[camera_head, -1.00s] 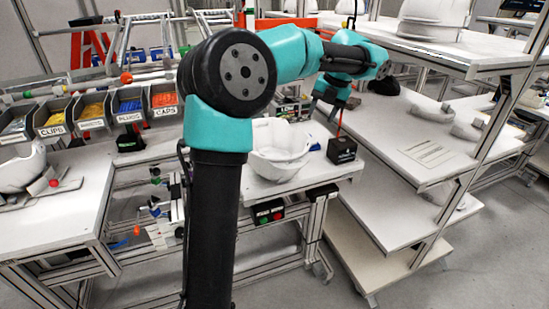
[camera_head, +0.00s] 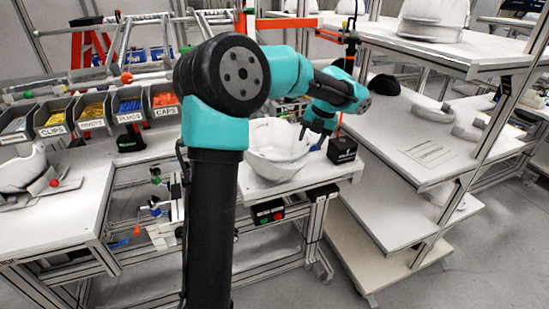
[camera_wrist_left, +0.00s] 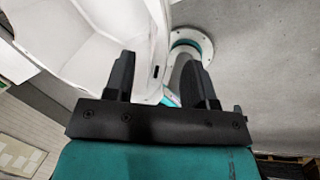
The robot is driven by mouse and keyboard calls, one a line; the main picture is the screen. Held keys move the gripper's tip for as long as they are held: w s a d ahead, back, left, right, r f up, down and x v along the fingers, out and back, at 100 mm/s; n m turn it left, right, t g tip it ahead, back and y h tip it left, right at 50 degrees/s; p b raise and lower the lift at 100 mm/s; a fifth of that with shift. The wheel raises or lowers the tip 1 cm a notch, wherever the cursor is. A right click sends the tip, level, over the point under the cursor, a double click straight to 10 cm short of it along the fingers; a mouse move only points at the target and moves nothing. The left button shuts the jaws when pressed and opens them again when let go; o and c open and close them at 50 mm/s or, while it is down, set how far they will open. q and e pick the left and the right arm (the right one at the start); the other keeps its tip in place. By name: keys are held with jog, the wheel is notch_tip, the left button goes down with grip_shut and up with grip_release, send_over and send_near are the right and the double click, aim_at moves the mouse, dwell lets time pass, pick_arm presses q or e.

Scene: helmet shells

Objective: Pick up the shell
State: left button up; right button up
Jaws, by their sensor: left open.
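A white helmet shell (camera_head: 272,160), open like a bowl, sits on the middle bench in the head view. My left gripper (camera_head: 318,136) is at the shell's right rim, its fingers small and dark in this view. In the left wrist view my left gripper (camera_wrist_left: 161,78) is open, with its two black fingers apart. The shell (camera_wrist_left: 85,35) fills the upper left there, and its edge reaches between the fingers. I cannot tell whether either finger touches it. My right gripper is in neither view.
A black box (camera_head: 343,150) stands just right of the shell, close to my gripper. Parts bins (camera_head: 92,112) line the back left. Another shell (camera_head: 22,172) rests on the left bench. A shelf rack (camera_head: 425,150) stands to the right.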

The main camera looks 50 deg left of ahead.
pick_arm(q)
jog(key=shift+d+x, duration=0.2)
jog(key=shift+x, duration=2.35)
jog(key=shift+s, duration=0.1)
jog(key=shift+c, duration=0.4)
grip_shut()
